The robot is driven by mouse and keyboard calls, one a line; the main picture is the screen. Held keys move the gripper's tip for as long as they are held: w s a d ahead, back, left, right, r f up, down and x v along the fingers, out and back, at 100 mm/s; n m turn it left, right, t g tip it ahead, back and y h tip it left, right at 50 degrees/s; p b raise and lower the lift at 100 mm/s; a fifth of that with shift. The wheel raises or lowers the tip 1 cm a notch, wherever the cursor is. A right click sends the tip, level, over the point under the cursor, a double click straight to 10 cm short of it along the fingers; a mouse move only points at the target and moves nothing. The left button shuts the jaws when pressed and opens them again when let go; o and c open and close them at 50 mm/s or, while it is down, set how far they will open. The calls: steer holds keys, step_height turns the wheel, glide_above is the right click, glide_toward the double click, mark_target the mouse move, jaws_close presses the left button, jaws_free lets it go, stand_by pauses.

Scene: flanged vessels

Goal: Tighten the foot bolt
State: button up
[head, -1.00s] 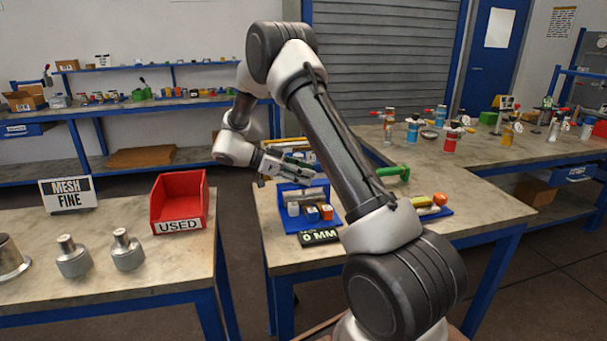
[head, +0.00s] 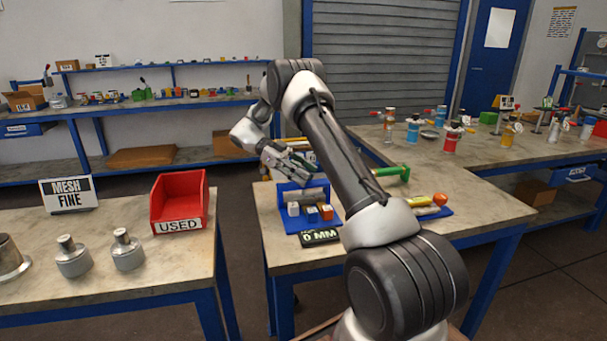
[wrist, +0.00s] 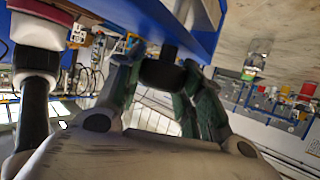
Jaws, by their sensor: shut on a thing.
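My gripper (head: 308,172) is above the small middle table, tilted down beside the blue rack (head: 283,190). In the wrist view its dark green fingers (wrist: 162,92) are closed on a black round-ended tool (wrist: 162,70) with a dark shaft. The tool's far end is hidden against a blue surface. In the head view my arm covers part of the table and the held tool is too small to make out. I cannot pick out the foot bolt in either view.
Small blocks (head: 311,214) stand at the rack, behind a black "0 MM" sign (head: 319,237). A green-handled tool (head: 393,172) and a blue tray (head: 440,213) are on the right. A red USED bin (head: 180,200) and grey flanged vessels (head: 127,250) stand on the left table.

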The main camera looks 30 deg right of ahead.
stand_by(0.4)
steer(key=o, duration=1)
steer(key=shift+c, duration=0.2)
